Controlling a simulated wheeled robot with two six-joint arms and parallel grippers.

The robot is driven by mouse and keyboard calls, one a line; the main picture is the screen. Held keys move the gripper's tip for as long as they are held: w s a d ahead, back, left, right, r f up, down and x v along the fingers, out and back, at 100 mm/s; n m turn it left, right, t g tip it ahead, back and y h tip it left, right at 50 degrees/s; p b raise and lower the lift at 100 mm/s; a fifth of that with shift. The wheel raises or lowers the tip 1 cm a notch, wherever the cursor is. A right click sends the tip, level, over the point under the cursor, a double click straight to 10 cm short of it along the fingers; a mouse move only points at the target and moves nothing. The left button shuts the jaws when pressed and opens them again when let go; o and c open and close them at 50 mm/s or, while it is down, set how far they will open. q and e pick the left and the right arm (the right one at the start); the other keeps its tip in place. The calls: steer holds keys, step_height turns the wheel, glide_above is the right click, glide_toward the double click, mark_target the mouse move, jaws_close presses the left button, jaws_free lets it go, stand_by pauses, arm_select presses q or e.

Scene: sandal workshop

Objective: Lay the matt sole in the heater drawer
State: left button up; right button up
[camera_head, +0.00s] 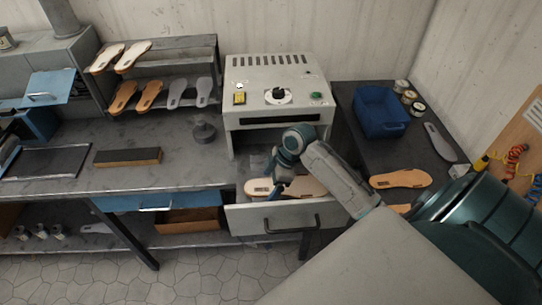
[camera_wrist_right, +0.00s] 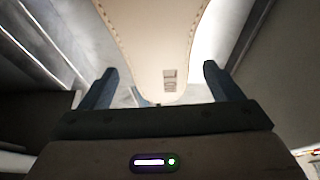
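A tan sole (camera_head: 305,187) with a small dark mark at one end lies in the open heater drawer (camera_head: 270,219). It also shows in the right wrist view (camera_wrist_right: 155,45), where its narrow marked end points at my gripper. My right gripper (camera_head: 279,186) is over the drawer at the sole. In the wrist view its two fingers (camera_wrist_right: 158,88) are wide apart, one on each side of the sole's end, with gaps to its edges. The arm hides part of the sole in the head view. I cannot tell whether its surface is matt. My left gripper is out of view.
The heater (camera_head: 270,88) stands above the drawer. On the right bench are a blue crate (camera_head: 381,113), a tan sole (camera_head: 401,179), a grey sole (camera_head: 440,142) and tins. A rack (camera_head: 160,72) with several soles is at back left. A dark bench (camera_head: 80,140) extends left.

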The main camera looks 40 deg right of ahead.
steer(key=shift+d+r, duration=0.15)
steer(key=shift+r, duration=0.05)
steer(key=b+v, duration=0.3)
steer(key=v, duration=0.7)
steer(key=shift+r, duration=0.2)
